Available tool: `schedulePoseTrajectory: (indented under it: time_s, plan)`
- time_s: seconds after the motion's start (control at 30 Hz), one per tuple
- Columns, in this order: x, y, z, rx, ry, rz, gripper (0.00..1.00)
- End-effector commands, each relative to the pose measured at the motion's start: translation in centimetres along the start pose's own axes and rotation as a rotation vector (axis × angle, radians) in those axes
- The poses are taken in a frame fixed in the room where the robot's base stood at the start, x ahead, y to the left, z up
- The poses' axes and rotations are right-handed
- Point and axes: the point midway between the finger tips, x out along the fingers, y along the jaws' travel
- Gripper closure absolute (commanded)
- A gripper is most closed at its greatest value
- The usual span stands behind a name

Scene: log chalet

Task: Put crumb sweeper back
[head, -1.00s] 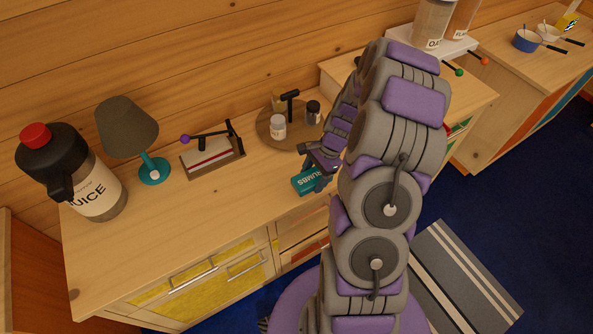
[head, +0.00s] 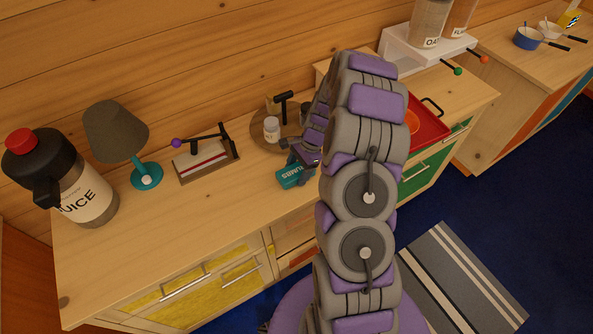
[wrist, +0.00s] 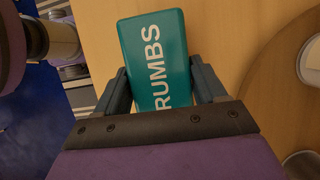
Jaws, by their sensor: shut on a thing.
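The crumb sweeper is a teal block (head: 293,176) with white lettering, partly hidden by my gripper in the head view. In the wrist view the sweeper (wrist: 155,55) reads "RUMBS" and sits between my two fingers. My gripper (head: 299,165) is shut on it, over the front part of the wooden counter (head: 225,205). I cannot tell whether the sweeper touches the counter.
A round wooden board (head: 262,138) with a white jar (head: 271,129) stands just behind the sweeper. A lever device (head: 206,160), teal lamp (head: 116,132) and juice jug (head: 75,185) stand to the left. A red tray (head: 426,128) lies to the right, behind my arm.

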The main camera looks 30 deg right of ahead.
Motion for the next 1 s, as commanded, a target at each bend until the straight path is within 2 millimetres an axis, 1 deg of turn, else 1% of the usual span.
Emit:
schedulePoseTrajectory:
  time_s: [0.03,0.27,0.53,0.63,0.77,0.87,1.0]
  plan:
    - [0.0,0.0,0.2,-0.002,0.001,0.001,0.27]
    - [0.1,-0.1,0.6,-0.003,0.008,0.001,0.05]
    - [-0.1,0.0,0.1,-0.001,0.001,0.001,0.04]
    - [-0.5,0.0,-0.1,-0.001,-0.001,0.001,0.04]
    - [-1.6,0.0,0.1,-0.001,0.002,-0.001,0.04]
    - [-3.1,-0.1,0.2,-0.003,0.005,-0.002,0.04]
    - [-5.9,-0.1,0.5,-0.003,0.009,-0.002,0.04]
